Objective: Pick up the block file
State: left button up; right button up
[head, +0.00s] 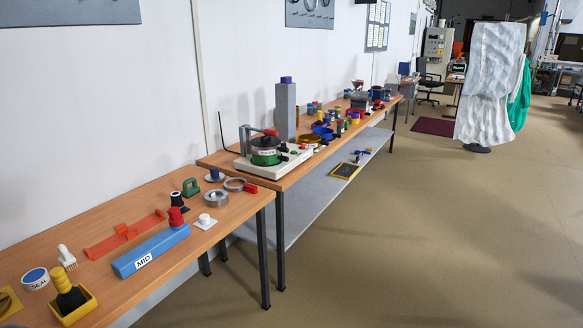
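I cannot tell for sure which thing is the block file. A small green block with a looped handle (191,188) stands near the back edge of the near table, and it may be the file. A long blue bar labelled MID (153,251) lies in front of it, with a red knobbed piece (176,217) at its far end. Neither of my grippers shows in the head view.
The near wooden table (217,240) also holds an orange-red tray (124,235), a SEAL tin (35,279), a yellow holder (73,305) and a grey ring (216,198). A longer, crowded table (300,174) continues behind.

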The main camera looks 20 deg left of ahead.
aim_at(188, 192)
jog(key=i+u, duration=0.4)
jog(key=i+l+u, duration=0.1)
jog(key=i+u, duration=0.25)
jog(key=i+l+u, duration=0.25)
jog(key=i+u, duration=0.15)
jog(key=i, duration=0.1)
